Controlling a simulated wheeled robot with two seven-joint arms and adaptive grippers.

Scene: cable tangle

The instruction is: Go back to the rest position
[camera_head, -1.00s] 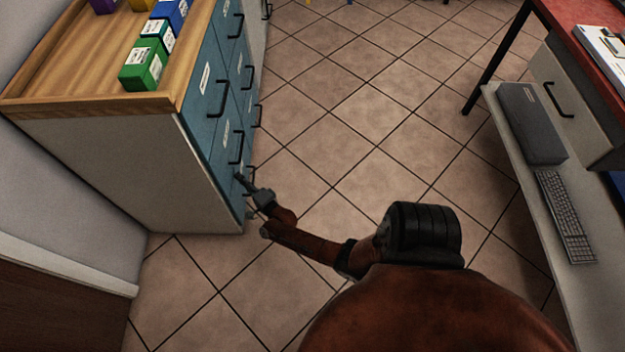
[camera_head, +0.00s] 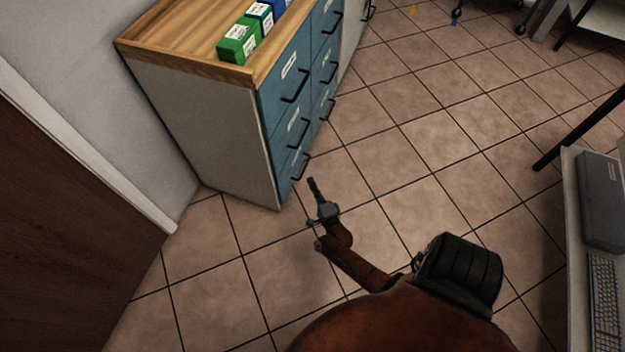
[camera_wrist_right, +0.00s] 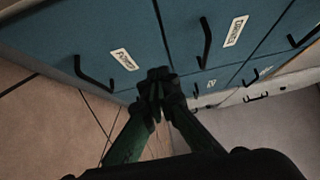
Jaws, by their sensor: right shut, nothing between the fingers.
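My right gripper (camera_head: 313,187) is in the head view, just right of the lower drawers of the blue-fronted cabinet (camera_head: 270,105). Its fingers are together with nothing between them. In the right wrist view the closed fingertips (camera_wrist_right: 157,82) show in front of the blue drawer fronts (camera_wrist_right: 190,35). I cannot tell from these views how wide the gap to the cabinet is. My left gripper is not in view.
The cabinet has a wooden top with green and blue boxes (camera_head: 238,42) and black handles (camera_head: 295,88) that stick out. A brown door or panel (camera_head: 60,200) is at left. A desk with a keyboard (camera_head: 605,300) is at right. Tiled floor (camera_head: 430,180) between is clear.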

